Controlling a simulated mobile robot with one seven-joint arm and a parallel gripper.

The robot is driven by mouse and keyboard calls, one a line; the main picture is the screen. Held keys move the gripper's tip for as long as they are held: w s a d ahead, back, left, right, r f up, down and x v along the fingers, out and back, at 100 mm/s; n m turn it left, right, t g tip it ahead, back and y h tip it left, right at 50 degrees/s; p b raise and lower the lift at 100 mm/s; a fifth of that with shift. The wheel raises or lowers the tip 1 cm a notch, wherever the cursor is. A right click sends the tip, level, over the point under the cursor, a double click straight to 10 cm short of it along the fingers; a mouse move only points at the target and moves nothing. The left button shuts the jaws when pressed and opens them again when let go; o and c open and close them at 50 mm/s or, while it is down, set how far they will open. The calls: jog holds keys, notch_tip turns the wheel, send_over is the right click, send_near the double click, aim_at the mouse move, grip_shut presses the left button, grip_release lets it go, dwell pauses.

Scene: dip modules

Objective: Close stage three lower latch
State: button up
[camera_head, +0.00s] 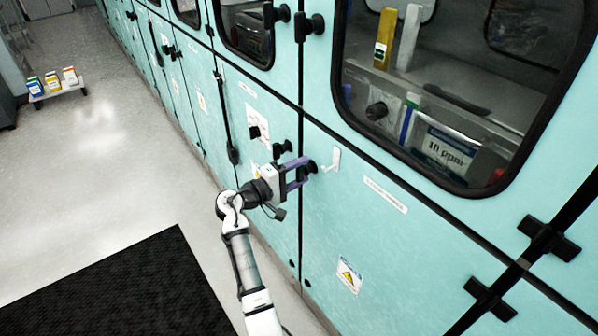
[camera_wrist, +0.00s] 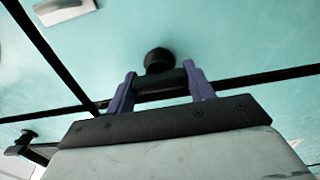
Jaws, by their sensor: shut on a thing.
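The lower latch (camera_wrist: 160,84) is a black bar on a round knob, mounted on a pale turquoise cabinet front. In the wrist view the bar lies between the two purple fingers of my gripper (camera_wrist: 161,90), which are shut on it. The bar sits close to a black panel seam. In the head view my gripper (camera_head: 297,174) reaches the cabinet from the left, and the latch's black knob (camera_head: 311,167) shows just past the fingers. The fingers hide most of the bar there, so its exact angle is unclear.
Another black latch (camera_head: 282,148) is just left of my gripper, and a white hook-like handle (camera_head: 332,160) is just right. Larger latches (camera_head: 548,240) are at the lower right. A windowed door (camera_head: 340,90) is above. A black mat (camera_head: 140,290) lies on open floor.

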jog(key=o, duration=1)
jog(key=shift+a, duration=0.1)
jog(key=shift+b+v, duration=2.25)
jog(key=shift+v, duration=4.65)
jog(key=shift+r, duration=0.1)
